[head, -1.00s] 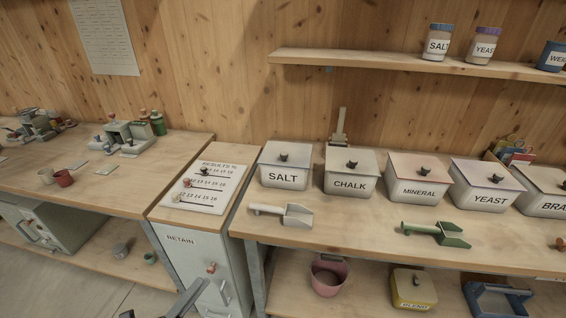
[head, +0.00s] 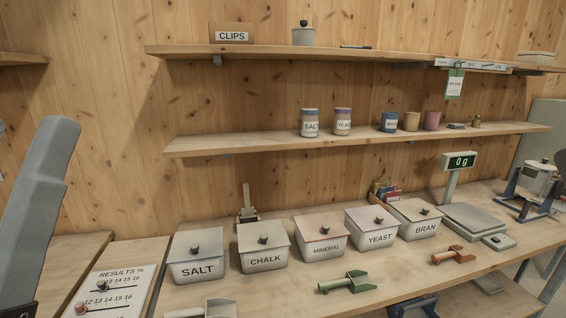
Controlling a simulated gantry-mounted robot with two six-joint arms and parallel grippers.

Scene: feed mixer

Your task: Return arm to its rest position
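A grey link of my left arm (head: 40,210) stands at the left edge of the head view. Its gripper is out of the picture, so its fingers are hidden from me. My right arm and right gripper do not show in this view.
Lidded bins for salt (head: 196,258), chalk (head: 263,249), mineral (head: 321,238), yeast (head: 372,228) and bran (head: 415,219) line the bench. A green scoop (head: 344,283) and a brown scoop (head: 456,255) lie before them. A scale (head: 474,220) stands right. Shelves (head: 350,140) hang above.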

